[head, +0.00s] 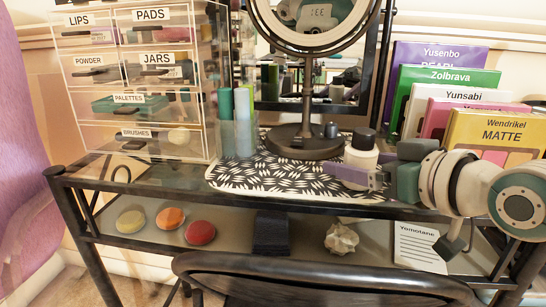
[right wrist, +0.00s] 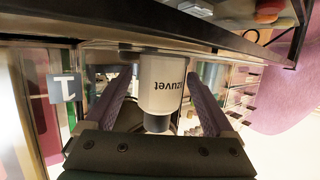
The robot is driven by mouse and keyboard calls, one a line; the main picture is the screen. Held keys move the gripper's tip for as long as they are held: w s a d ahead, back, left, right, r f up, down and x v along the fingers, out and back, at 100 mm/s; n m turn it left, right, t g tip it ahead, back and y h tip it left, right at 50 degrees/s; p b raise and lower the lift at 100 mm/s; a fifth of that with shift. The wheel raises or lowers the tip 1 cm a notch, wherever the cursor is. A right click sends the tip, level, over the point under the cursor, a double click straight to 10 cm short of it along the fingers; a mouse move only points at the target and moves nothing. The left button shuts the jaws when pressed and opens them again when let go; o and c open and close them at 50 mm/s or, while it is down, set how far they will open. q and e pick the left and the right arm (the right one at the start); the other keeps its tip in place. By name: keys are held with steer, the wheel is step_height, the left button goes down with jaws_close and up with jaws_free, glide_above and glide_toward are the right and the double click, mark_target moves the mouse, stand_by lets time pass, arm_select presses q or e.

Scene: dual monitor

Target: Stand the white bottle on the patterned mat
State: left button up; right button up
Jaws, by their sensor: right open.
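The white bottle (head: 361,158) with a black cap is upright at the right end of the black-and-white patterned mat (head: 250,178). My right gripper (head: 358,176) reaches in from the right, low at the bottle, with its purple fingers open. In the right wrist view, which is upside down, the bottle (right wrist: 170,85) shows between the two spread fingers, with gaps beside it. A finger hides the bottle's base in the head view, so I cannot tell whether it rests on the mat. My left gripper is not in view.
A round mirror (head: 305,142) stands at the mat's back edge. A clear drawer organizer (head: 165,105) and green-capped tubes (head: 243,120) stand left. Upright palette boxes (head: 490,130) are back right. A black chair back (head: 320,265) is in front. The mat's front left is clear.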

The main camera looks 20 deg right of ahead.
steer(key=shift+s+r, duration=0.25)
steer(key=shift+r, duration=0.05)
steer(key=p+v, duration=0.4)
steer(key=v, duration=0.7)
steer(key=shift+s, duration=0.25)
